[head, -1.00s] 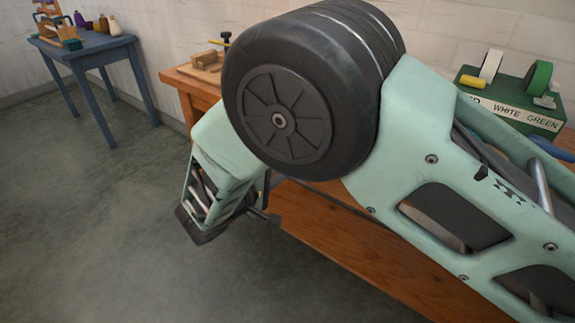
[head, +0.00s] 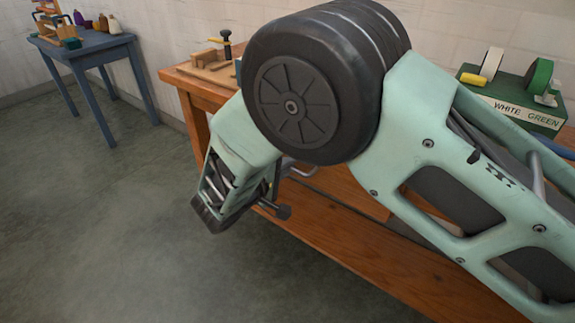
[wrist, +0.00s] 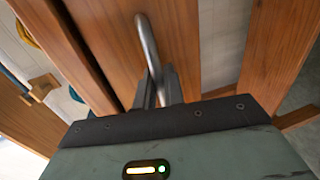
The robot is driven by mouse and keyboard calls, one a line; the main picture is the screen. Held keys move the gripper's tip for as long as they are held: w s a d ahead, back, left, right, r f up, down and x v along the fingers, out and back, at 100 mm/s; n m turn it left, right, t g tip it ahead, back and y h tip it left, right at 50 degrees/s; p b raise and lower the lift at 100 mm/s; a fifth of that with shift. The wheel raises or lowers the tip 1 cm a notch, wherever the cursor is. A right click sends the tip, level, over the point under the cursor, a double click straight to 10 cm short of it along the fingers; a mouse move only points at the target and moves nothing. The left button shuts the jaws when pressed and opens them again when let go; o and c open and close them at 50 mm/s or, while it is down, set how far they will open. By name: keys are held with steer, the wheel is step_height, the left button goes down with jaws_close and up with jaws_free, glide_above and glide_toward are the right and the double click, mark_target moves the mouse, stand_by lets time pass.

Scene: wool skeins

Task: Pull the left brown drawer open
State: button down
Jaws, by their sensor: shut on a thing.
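In the wrist view the brown drawer front (wrist: 182,35) is a plain wooden panel with a grey metal bar handle (wrist: 147,40). My gripper (wrist: 158,84) is shut on this handle, its fingers around the near end of the bar. In the head view my wrist hangs at the front of the wooden workbench, and my own arm covers the fingertips and most of the drawer. A grey metal bar (head: 301,168) shows just right of my wrist there; I cannot tell whether it is the same handle. How far the drawer stands out is unclear.
The workbench (head: 184,84) carries a wooden block set (head: 208,62) and a green labelled box (head: 515,100) with rolls. A blue table (head: 85,45) with small items stands at the back left. The floor (head: 100,230) left of the bench is clear.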

steer(key=f+b+v, duration=0.1)
steer(key=f+v, duration=0.1)
steer(key=v, duration=0.8)
steer(key=s+f+b+v, duration=0.1)
steer(key=f+v, duration=0.1)
steer(key=v, duration=0.9)
steer(key=shift+s+a+f, duration=0.2)
steer(key=shift+a+f, duration=0.1)
steer(key=shift+a, duration=0.15)
steer(key=c, duration=1.6)
jaws_free()
steer(key=shift+c, duration=0.2)
steer(key=p+v, duration=0.1)
steer(key=v, duration=1.1)
